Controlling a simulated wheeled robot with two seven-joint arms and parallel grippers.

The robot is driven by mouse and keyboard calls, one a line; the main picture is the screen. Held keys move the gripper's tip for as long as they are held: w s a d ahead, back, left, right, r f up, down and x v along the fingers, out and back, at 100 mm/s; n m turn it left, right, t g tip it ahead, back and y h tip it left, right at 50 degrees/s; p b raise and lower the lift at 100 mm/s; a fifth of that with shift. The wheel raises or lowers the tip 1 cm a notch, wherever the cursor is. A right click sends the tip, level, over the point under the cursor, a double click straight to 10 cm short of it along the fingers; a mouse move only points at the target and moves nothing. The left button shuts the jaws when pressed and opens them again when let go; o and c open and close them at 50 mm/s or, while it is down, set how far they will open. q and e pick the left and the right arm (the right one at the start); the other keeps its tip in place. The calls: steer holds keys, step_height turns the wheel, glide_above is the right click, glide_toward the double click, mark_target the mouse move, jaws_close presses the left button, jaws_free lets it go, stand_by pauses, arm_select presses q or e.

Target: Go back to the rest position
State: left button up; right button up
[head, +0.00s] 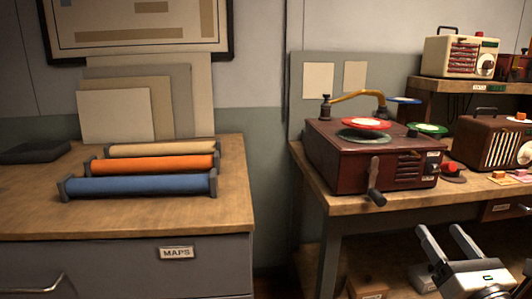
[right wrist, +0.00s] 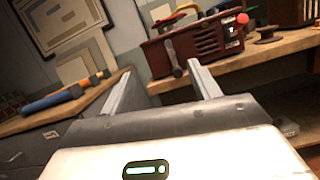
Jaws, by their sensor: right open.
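My right gripper (head: 442,237) is at the lower right of the head view, in front of and below the right table's front edge. Its two fingers are apart with nothing between them. In the right wrist view the open fingers (right wrist: 160,82) point toward the gap between the cabinet and the table, touching nothing. My left gripper does not show in either view.
A map cabinet (head: 110,222) at left bears blue (head: 140,186), orange (head: 150,164) and cream (head: 160,149) rolls. The right table (head: 325,198) holds a dark red record player (head: 350,160) with a crank, and a brown radio (head: 490,145). A cream radio (head: 455,57) stands on a shelf.

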steer(key=s+a+f+m+g+h+p, duration=0.1)
steer(key=s+a+f+m+g, duration=0.15)
steer(key=f+m, duration=0.55)
steer(key=s+a+f+m+g+p, duration=0.25)
steer(key=a+f+m, duration=0.2)
steer(key=m, duration=0.55)
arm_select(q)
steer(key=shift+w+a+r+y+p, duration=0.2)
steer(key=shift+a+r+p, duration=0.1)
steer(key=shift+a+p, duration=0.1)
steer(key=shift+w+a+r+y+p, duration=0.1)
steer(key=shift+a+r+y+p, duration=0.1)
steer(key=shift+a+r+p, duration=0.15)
arm_select(e)
steer(key=s+a+f+m+g+y, duration=0.1)
steer(key=s+a+f+m+g, duration=0.1)
steer(key=s+a+f+m, duration=0.2)
steer(key=s+a+f+m+g+y, duration=0.2)
steer(key=s+a+f+m, duration=0.3)
steer(key=a+m, duration=0.4)
steer(key=shift+s+m+g, duration=0.8)
steer(key=shift+m, duration=0.3)
